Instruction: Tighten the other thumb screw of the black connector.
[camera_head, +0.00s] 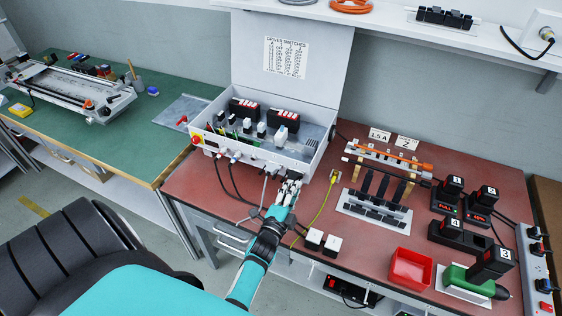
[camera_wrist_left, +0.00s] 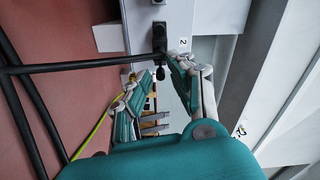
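The black connector (camera_wrist_left: 159,38) is plugged into the light panel beside a label "2" in the left wrist view. Its thick black cable (camera_wrist_left: 75,66) runs off to the left. A small dark thumb screw (camera_wrist_left: 160,73) shows at the connector's lower end. My left gripper (camera_wrist_left: 161,70) has its fingers spread on either side of that screw; contact is unclear. In the head view my left gripper (camera_head: 290,186) is at the front panel of the grey control box (camera_head: 250,153), covering the connector there. My right gripper is not in view.
The box's lid (camera_head: 290,75) stands open. Black cables (camera_head: 228,180) and a yellow cable (camera_head: 325,208) lie near my left arm.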

